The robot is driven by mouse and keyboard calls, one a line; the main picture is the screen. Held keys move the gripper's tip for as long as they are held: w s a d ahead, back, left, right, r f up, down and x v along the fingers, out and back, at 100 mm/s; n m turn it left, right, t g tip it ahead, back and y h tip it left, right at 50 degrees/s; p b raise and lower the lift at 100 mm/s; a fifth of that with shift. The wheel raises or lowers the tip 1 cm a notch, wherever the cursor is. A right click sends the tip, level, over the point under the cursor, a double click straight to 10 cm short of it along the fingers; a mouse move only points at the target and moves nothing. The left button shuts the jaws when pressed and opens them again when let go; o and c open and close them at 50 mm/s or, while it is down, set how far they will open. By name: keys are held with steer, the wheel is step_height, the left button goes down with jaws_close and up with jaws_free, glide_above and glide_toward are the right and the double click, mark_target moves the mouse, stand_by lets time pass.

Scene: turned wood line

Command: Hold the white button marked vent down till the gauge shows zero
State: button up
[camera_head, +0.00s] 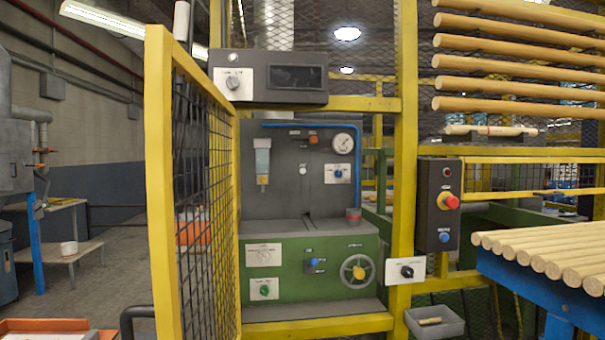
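A small round white button (303,171) sits on the grey upright panel (283,205) behind the open yellow mesh gate. Its lettering is too small to read. A round white-faced gauge (343,143) is above and to the right of the button, at the end of a blue pipe. The gauge's needle is too small to read. My gripper is not in view, and nothing covers the button or the gauge.
The yellow mesh gate (160,180) stands left of the panel. An orange knob (313,139) and a blue switch (339,173) are near the button. A green cabinet (285,275) juts out below.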

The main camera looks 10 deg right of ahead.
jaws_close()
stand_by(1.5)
